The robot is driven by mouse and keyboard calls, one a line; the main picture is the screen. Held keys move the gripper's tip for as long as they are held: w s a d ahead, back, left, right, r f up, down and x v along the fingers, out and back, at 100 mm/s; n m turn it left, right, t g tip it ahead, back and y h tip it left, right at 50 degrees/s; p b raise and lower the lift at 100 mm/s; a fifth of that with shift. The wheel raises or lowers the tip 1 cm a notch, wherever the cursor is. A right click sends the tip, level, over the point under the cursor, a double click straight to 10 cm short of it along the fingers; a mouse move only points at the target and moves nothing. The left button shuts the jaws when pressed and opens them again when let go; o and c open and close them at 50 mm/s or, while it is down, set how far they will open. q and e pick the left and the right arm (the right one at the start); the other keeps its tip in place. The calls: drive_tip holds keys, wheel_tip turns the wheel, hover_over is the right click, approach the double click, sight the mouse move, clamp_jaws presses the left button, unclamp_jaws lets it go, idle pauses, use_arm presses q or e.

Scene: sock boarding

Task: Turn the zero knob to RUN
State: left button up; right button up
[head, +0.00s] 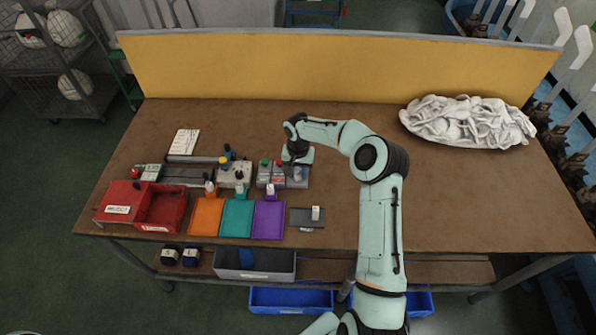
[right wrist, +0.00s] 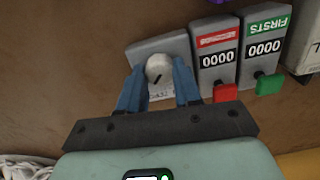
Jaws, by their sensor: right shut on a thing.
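The zero knob (right wrist: 158,67) is a pale round knob with a short dark mark on its face, on a grey box (right wrist: 178,45) in the right wrist view. The box's white label is partly covered, and I cannot read its positions. My right gripper (right wrist: 159,80) has its blue fingers on either side of the knob and is shut on it. In the head view, my right gripper (head: 297,163) is over the same box at the right end of the counter row. My left gripper is not in view.
Beside the box stand a counter with a red label (right wrist: 216,55) and one with a green FIRSTS label (right wrist: 264,45), both reading 0000. Orange, teal and purple mats (head: 268,222) lie in front. A white cloth pile (head: 467,122) lies at the back right.

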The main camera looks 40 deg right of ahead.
sight(298, 174)
drive_tip(key=n, duration=0.3)
drive_tip(key=shift+r+n+p, duration=0.1)
drive_tip(key=shift+n+p, duration=0.2)
drive_tip(key=shift+n, duration=0.1)
drive_tip(key=n, duration=0.3)
drive_tip(key=shift+n, duration=0.3)
drive_tip(key=n, duration=0.5)
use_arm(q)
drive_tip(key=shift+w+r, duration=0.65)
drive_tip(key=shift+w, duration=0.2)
use_arm(e)
drive_tip(key=n, duration=0.5)
drive_tip(key=shift+n, duration=0.3)
drive_tip(key=o, duration=1)
drive_tip(key=shift+o, duration=0.2)
wheel_tip(298, 174, up, 13)
drive_tip(key=shift+r, duration=0.15)
